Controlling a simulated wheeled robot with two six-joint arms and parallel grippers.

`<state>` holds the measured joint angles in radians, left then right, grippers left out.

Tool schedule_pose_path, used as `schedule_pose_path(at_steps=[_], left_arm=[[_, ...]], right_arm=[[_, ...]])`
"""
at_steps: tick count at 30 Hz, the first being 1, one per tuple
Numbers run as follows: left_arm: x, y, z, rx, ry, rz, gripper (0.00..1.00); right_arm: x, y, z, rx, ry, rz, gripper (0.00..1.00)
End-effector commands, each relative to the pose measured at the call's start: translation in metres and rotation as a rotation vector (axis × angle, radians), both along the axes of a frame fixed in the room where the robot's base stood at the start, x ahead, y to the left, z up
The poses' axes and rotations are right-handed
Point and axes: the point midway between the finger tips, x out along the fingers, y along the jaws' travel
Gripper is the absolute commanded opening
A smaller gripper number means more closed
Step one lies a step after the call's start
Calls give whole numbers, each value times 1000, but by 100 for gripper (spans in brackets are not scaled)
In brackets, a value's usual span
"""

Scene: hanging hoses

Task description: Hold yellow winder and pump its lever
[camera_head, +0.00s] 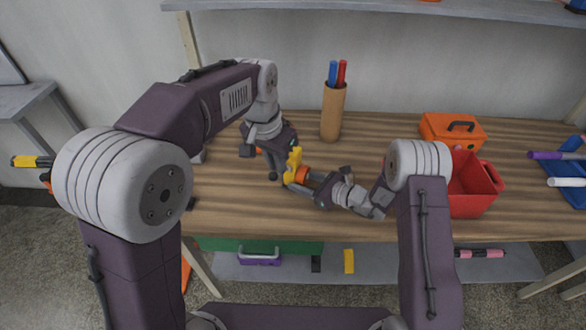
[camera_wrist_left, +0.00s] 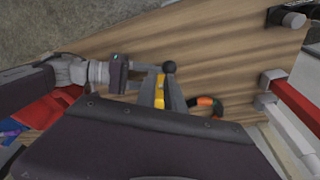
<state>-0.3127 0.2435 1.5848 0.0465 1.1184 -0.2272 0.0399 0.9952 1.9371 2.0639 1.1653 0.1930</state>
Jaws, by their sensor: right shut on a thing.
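The yellow winder (camera_head: 293,166) is near the middle of the table, between my two grippers, with an orange part (camera_head: 302,175) on its right side. My right gripper (camera_head: 303,181) comes in from the right and is shut on the winder, at or near that orange part. My left gripper (camera_head: 277,168) reaches down from the back left to the winder. In the left wrist view the winder's yellow body (camera_wrist_left: 159,88) shows between my left fingers; whether they grip it is unclear. A dark ball knob (camera_wrist_left: 169,66) sits close to the fingertips. The lever's attachment is hidden.
A brown cup (camera_head: 333,112) with blue and red pens stands behind the grippers. An orange toolbox (camera_head: 452,130) and a red bin (camera_head: 473,186) are at the right. An orange-and-black object (camera_wrist_left: 207,103) lies near my left gripper. The table's left part is fairly clear.

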Motion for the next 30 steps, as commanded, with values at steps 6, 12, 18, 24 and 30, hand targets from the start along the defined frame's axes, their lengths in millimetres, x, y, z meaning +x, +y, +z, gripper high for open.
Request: schedule_pose_path(at_steps=[6,12,18,24,30], left_arm=[[-3,1,-9,0,2,0,13],[-6,2,-23,1,1,0,13],[-9,2,-36,-1,-2,0,13],[-10,2,-40,-2,-3,0,13],[-10,2,-39,-2,-3,0,13]], right_arm=[[0,0,0,0,0,-1,27],[0,0,0,0,0,0,27],[-1,1,0,1,-1,3,27],[-1,1,0,1,0,5,27],[-1,1,0,1,0,5,27]])
